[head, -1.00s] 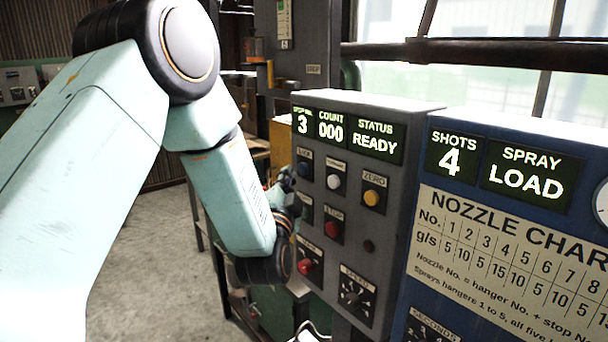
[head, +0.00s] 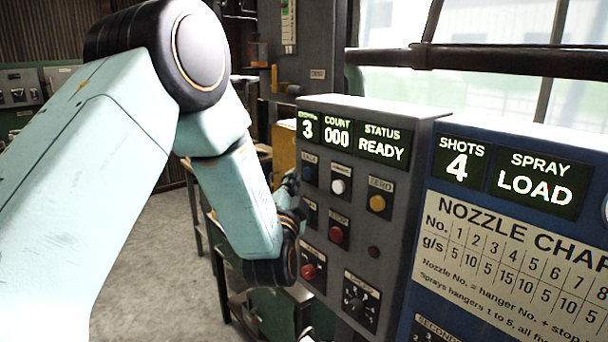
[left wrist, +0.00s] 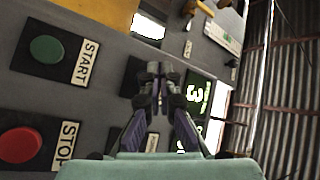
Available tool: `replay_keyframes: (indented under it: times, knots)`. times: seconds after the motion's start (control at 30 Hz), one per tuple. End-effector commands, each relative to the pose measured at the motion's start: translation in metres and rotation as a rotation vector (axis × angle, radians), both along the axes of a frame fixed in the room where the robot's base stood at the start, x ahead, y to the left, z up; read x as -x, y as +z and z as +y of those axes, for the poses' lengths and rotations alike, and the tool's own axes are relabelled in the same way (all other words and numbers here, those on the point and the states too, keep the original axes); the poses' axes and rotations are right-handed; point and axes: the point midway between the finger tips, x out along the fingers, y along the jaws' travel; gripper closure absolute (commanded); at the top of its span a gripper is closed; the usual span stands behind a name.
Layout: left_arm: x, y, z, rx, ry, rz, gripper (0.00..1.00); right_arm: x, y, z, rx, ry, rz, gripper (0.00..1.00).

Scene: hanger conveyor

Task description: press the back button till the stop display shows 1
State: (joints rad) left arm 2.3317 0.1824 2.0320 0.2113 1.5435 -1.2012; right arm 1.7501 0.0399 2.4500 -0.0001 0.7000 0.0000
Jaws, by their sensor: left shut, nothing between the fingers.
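The grey control panel (head: 392,210) carries a stop display (head: 308,127) that reads 3; the 3 also shows sideways in the left wrist view (left wrist: 193,96). The back button (head: 310,173) is blue and sits below that display, its label too small to read surely. My left gripper (head: 291,182) is shut and empty, just left of the blue button. In the left wrist view the closed fingers (left wrist: 158,72) point at the panel and cover part of a dark button plate (left wrist: 132,78). Contact with the button cannot be told. My right gripper is not in view.
A white button (head: 338,187), yellow zero button (head: 377,203) and red buttons (head: 336,235) are close by. A green start button (left wrist: 46,49) and red stop button (left wrist: 20,145) show in the left wrist view. The blue spray cabinet (head: 470,209) stands to the right.

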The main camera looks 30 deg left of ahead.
Motion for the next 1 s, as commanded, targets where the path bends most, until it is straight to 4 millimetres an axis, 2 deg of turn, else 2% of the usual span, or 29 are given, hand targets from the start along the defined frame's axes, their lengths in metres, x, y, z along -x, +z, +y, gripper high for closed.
replay_keyframes:
  times: [1.0]
  knots:
    - [-0.0071, 0.0003, -0.0033, 0.000, 0.000, 0.000, 1.00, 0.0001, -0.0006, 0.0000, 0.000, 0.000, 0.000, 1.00]
